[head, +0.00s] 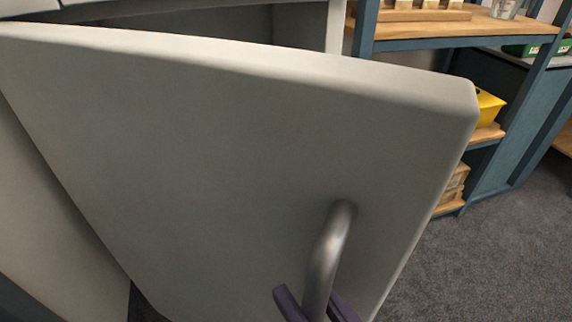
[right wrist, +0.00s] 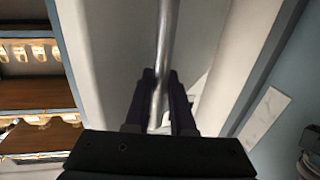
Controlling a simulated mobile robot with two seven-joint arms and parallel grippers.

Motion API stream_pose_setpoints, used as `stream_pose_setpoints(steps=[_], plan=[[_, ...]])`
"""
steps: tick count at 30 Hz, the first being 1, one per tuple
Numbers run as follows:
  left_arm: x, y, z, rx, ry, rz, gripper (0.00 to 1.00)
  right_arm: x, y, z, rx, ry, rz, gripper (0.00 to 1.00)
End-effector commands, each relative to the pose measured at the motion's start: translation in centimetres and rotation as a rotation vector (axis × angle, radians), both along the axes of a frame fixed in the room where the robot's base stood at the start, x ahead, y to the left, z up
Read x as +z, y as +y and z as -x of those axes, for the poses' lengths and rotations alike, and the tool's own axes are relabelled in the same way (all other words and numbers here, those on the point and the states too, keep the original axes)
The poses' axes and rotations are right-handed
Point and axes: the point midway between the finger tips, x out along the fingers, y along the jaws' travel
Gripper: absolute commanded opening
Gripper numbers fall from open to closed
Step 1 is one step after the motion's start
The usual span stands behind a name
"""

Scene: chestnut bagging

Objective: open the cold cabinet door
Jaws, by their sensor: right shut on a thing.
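The cold cabinet door (head: 230,150) is a large pale grey panel that fills much of the head view. It stands swung out at an angle from the cabinet, and a dark gap shows above its top edge. A curved metal handle (head: 334,235) is fixed near its free edge. My right gripper (head: 312,299) has its dark purple fingers on either side of the handle and is shut on it. The right wrist view shows the handle bar (right wrist: 166,35) running between the fingers (right wrist: 160,76). My left gripper is not in view.
A blue-framed shelf unit (head: 448,43) with wooden boards stands behind the door at the right. A yellow bin (head: 487,107) sits on a lower shelf. Grey carpet (head: 490,255) to the right of the door is clear.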

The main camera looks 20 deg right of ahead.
Motion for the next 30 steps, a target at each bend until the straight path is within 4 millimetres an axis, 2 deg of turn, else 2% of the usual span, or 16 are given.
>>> stream_pose_setpoints(steps=[14,15,22,30], plan=[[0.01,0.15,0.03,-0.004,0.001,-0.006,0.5,-0.13,0.49,0.25,0.006,0.004,0.002,0.0],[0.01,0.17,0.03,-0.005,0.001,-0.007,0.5,-0.14,0.48,0.25,0.006,0.003,0.003,0.26],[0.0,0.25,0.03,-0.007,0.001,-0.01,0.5,-0.11,0.44,0.23,0.006,0.003,0.002,0.51],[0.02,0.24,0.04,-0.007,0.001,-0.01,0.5,-0.11,0.4,0.36,0.005,0.003,0.002,0.52]])
